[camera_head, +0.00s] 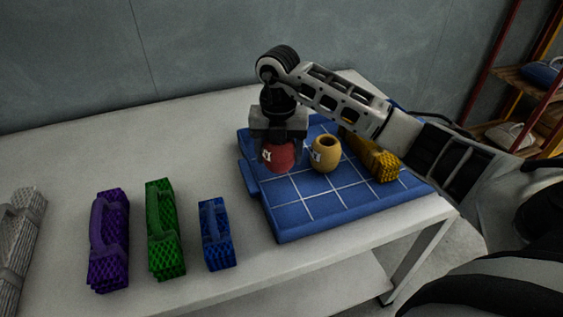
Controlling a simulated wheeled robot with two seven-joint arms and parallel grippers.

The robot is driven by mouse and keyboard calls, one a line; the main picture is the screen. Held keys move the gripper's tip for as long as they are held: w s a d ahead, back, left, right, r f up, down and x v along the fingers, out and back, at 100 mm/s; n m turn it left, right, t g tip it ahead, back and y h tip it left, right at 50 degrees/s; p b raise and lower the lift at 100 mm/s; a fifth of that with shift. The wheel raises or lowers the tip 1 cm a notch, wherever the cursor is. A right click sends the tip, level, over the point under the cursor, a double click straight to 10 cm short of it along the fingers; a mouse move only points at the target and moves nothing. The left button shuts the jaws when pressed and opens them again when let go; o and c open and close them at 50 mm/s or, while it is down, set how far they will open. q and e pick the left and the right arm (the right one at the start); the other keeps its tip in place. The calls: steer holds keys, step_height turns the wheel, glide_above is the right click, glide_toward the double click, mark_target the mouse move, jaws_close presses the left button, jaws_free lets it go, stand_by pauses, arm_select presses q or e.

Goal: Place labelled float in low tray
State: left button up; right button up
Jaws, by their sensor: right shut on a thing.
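The low tray (289,229) is blue with a white grid and lies on the right part of the table. My right gripper (279,140) points down over the tray's left part and is shut on a red float (279,157) with a white label. I cannot tell whether the float touches the tray floor. A yellow-orange float (326,155) with a white label and a dark opening on top stands in the tray, just right of the red float. My left gripper is not in view.
A yellow net bundle (381,165) lies in the tray's right part, partly behind my arm. Purple (108,245), green (164,230) and blue (216,236) net bundles stand left of the tray. A grey bundle (17,245) is at the far left. A shelf rack (528,85) stands at right.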

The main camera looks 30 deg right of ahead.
steer(key=shift+d+f, duration=0.2)
steer(key=shift+f, duration=0.05)
steer(key=f, duration=0.3)
steer(key=shift+w+d+f, duration=0.1)
steer(key=shift+w+d, duration=0.05)
steer(key=shift+d, duration=0.05)
steer(key=shift+f, duration=0.15)
steer(key=shift+f, duration=0.1)
steer(key=o, duration=1)
steer(key=shift+r, duration=0.2)
step_height(320, 180, up, 12)
